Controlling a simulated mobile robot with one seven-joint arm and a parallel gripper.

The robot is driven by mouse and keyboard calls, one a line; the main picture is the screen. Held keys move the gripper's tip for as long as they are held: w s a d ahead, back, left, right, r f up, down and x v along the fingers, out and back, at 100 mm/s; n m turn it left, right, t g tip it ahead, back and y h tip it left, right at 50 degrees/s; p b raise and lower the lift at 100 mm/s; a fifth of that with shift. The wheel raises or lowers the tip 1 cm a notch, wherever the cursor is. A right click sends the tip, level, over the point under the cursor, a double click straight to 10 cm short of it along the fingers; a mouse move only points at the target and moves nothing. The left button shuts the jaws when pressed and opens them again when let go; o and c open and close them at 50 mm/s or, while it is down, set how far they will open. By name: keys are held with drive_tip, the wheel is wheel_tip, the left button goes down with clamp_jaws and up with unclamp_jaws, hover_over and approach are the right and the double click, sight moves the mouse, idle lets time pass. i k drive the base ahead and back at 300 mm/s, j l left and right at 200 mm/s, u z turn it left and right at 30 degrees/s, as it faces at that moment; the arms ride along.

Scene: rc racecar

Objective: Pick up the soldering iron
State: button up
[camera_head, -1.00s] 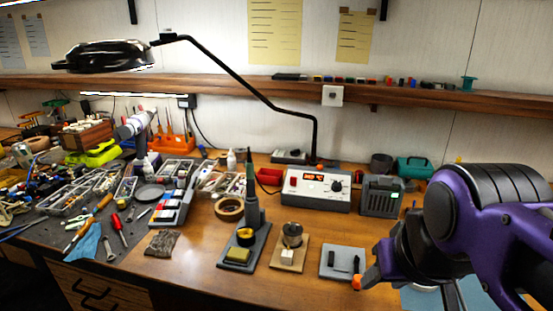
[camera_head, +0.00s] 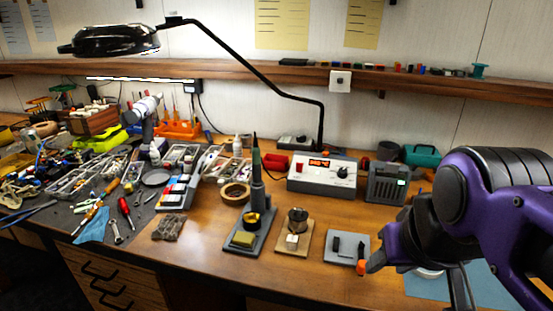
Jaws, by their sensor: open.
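The soldering iron (camera_head: 256,171) stands upright in its holder on a dark grey stand (camera_head: 252,249), near the middle of the bench. A yellow sponge sits at the front of that stand. My gripper (camera_head: 366,267) is at the right, over the front part of the bench, with an orange-tipped finger showing near a small grey plate (camera_head: 346,249). It is open and apart from the iron. The rest of the gripper is partly hidden by my purple arm.
A solder spool on a wooden base (camera_head: 294,234) stands between the iron and my gripper. A soldering station (camera_head: 321,174) is behind, and a tape roll (camera_head: 235,194) is left of the iron. A black lamp arm (camera_head: 262,70) reaches overhead. Tools crowd the left side.

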sight(257, 168)
drive_tip(key=j+z, duration=0.35)
drive_tip(key=j, duration=1.4)
drive_tip(key=k+l+u, duration=0.25)
drive_tip(key=k+u, duration=0.2)
drive_tip(key=i+j+z, duration=0.25)
drive_tip(key=i+z, duration=0.25)
drive_tip(key=k, duration=0.05)
